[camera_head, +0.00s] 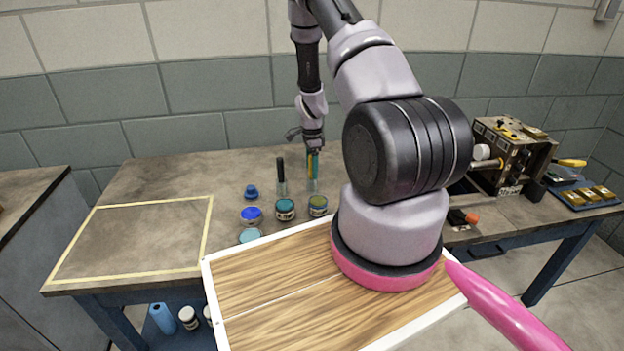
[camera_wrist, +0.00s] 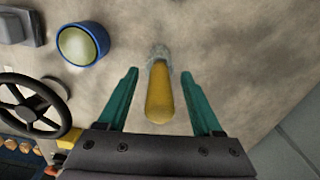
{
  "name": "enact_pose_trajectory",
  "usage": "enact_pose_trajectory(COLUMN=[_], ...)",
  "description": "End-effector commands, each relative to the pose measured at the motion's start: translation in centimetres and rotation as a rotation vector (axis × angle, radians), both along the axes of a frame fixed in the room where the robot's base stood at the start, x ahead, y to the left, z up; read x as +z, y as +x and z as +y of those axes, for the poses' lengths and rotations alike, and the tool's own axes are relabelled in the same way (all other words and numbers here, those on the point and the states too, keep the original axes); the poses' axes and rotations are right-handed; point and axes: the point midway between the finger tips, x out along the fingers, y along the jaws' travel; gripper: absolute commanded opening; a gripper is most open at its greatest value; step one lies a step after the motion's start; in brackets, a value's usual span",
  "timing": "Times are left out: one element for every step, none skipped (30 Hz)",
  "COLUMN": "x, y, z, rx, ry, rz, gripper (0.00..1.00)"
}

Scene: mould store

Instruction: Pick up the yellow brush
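The yellow brush shows in the wrist view as a rounded yellow handle (camera_wrist: 160,95), with a clear, glass-like shape at its far end. It also shows in the head view as a thin yellow strip (camera_head: 312,165), upright near the back of the bench. My gripper (camera_wrist: 160,72) has its two teal fingers apart, one on each side of the handle, with a visible gap on both sides. In the head view my gripper (camera_head: 313,160) points down at the brush; the fingers are small there and partly cover it.
A dark upright handle (camera_head: 281,170) stands just left of the brush. Several paint jars (camera_head: 285,206) stand in front. A white-edged wooden board (camera_head: 270,285) fills the foreground. A box-like machine (camera_head: 510,150) stands at right. The taped area (camera_head: 135,235) at left is empty.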

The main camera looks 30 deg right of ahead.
Motion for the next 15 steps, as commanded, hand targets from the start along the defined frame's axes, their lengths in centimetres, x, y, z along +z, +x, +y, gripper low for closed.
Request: enact_pose_trajectory(x=[0.01, 0.01, 0.01, 0.02, 0.02, 0.02, 0.02, 0.03, 0.03, 0.03, 0.03, 0.04, 0.07, 0.14, 0.35], y=[-0.01, -0.01, -0.01, -0.01, -0.02, -0.02, -0.02, -0.01, -0.01, -0.01, -0.01, -0.01, -0.01, 0.0, 0.03], z=[0.0, 0.0, 0.0, 0.0, -0.01, 0.0, -0.01, -0.01, -0.01, -0.01, -0.01, -0.01, -0.01, 0.0, 0.0], rx=[0.0, 0.0, 0.0, 0.0, 0.0, 0.0, 0.0, 0.0, 0.0, 0.0, 0.0, 0.0, 0.0, 0.0, 0.001], ry=[0.0, 0.0, 0.0, 0.0, 0.0, 0.0, 0.0, 0.0, 0.0, 0.0, 0.0, 0.0, 0.0, 0.0, 0.0], rz=[0.0, 0.0, 0.0, 0.0, 0.0, 0.0, 0.0, 0.0, 0.0, 0.0, 0.0, 0.0, 0.0, 0.0, 0.0], gripper=[0.52, 0.4, 0.25, 0.14, 0.02, 0.0, 0.0, 0.0, 0.0, 0.0, 0.0, 0.0, 0.0, 0.0, 0.0])
